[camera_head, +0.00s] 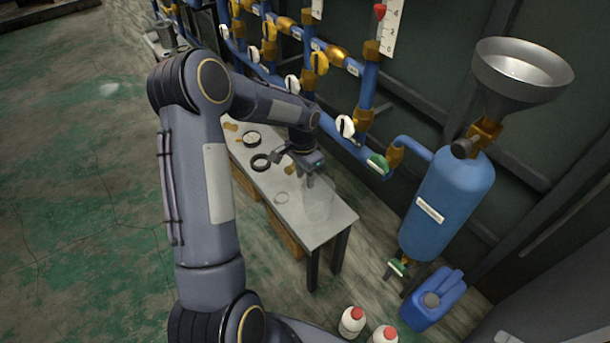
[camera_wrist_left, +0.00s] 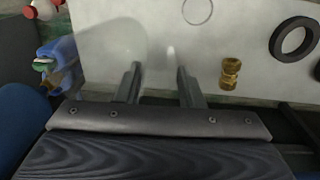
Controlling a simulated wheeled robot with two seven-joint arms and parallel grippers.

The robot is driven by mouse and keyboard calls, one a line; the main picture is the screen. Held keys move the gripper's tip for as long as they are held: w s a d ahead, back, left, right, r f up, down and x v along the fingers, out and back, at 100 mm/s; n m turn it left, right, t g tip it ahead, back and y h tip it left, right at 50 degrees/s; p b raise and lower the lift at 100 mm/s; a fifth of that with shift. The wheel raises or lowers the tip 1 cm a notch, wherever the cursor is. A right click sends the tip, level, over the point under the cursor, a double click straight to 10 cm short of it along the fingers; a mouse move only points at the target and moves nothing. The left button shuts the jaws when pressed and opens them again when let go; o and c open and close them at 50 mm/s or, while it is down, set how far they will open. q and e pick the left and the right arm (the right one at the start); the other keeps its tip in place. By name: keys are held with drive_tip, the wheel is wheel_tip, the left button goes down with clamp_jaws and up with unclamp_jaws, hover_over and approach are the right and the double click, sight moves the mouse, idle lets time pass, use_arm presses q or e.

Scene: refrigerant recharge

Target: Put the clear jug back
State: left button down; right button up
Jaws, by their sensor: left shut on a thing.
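The clear jug (camera_head: 320,204) stands at the near end of the grey bench (camera_head: 322,231), a faint see-through shape in the head view. In the left wrist view the jug (camera_wrist_left: 118,42) is a pale round outline just beyond the fingers. My left gripper (camera_head: 309,181) is at the jug, reaching over the bench from its back side. In the left wrist view its two fingers (camera_wrist_left: 158,84) are a little apart, shut on the jug, though the gripped part is hardly visible. I cannot tell whether the jug's base touches the bench. My right gripper is not in view.
A thin ring (camera_head: 281,198), a brass fitting (camera_wrist_left: 230,73), a black ring (camera_head: 261,162) and a gauge (camera_head: 252,139) lie on the bench. Blue pipes with valves run behind. A blue tank (camera_head: 447,205) with a funnel (camera_head: 521,72), a blue canister (camera_head: 433,299) and white bottles (camera_head: 352,321) stand right.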

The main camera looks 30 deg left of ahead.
use_arm(q)
drive_tip(key=shift+f, duration=0.2)
drive_tip(key=c, duration=1)
unclamp_jaws()
drive_tip(key=shift+o, duration=0.2)
